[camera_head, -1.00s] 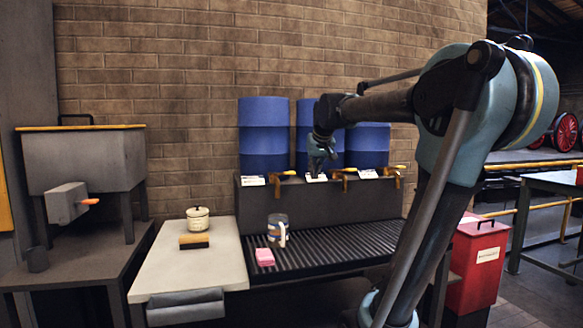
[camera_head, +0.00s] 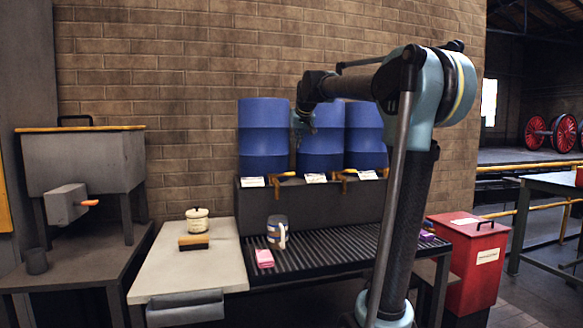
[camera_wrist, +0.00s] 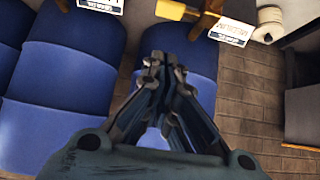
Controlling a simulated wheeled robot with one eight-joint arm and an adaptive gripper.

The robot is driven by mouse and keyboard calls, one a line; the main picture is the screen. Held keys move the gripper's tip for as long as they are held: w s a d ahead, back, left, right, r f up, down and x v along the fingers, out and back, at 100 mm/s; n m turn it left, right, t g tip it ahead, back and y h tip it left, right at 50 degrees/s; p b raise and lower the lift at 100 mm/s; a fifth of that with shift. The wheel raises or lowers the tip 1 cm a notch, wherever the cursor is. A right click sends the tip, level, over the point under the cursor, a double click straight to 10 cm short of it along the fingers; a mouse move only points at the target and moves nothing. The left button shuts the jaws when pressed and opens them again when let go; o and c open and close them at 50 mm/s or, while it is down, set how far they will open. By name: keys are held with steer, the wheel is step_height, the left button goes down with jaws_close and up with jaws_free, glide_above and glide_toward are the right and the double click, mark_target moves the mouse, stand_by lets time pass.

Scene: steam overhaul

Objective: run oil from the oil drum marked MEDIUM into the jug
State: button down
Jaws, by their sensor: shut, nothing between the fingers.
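Three blue drums stand in a row behind a dark ledge. The card that reads MEDIUM (camera_wrist: 231,31) in the wrist view belongs to the leftmost drum (camera_head: 264,135) of the head view. That drum's brass tap (camera_head: 277,182) has its orange lever pointing right. The jug (camera_head: 277,232), grey with a pale handle on its right, stands upright on the ribbed black grille, below this tap in the picture. No oil stream shows. My gripper (camera_head: 302,128) is shut and empty, high before the drums near the gap between left and middle. It also shows in the wrist view (camera_wrist: 165,62).
The middle drum (camera_head: 320,145) and right drum (camera_head: 366,140) have their own taps and cards. A pink block (camera_head: 264,258) lies beside the jug on the grille (camera_head: 320,257). A lidded pot (camera_head: 197,220) and a brush (camera_head: 194,242) are on the pale left tabletop. A red bin (camera_head: 478,262) stands right.

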glide_above(291, 173)
steer(key=f, duration=0.6)
steer(key=shift+s+f, duration=0.2)
steer(key=shift+f, duration=0.1)
steer(key=f, duration=0.3)
steer(key=shift+w+f, duration=0.1)
steer(key=shift+w, duration=0.1)
steer(key=shift+f, duration=0.7)
